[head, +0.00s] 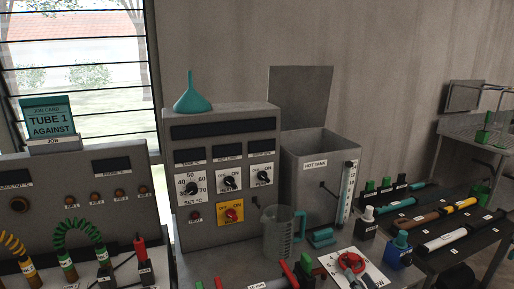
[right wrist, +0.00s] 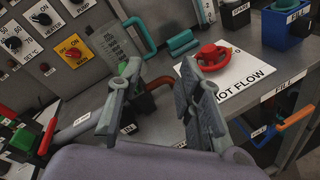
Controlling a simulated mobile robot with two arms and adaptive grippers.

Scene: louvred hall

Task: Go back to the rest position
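My right gripper (right wrist: 163,72) shows in the right wrist view, its two grey fingers spread apart with nothing between the tips. It is over the front part of the grey bench, near a white card marked HOT FLOW (right wrist: 232,88) that has a red handwheel (right wrist: 211,56) on it. The same handwheel shows in the head view (head: 351,262) at the bottom. My left gripper is in neither view.
A control panel (head: 228,125) with a teal funnel (head: 192,95) on top stands behind the bench. A clear jug (head: 279,237) and the hot tank (head: 318,165) are beside it. Tubes lie on a dark rack (head: 433,252) at the right. Green and yellow coiled hoses stand at the left.

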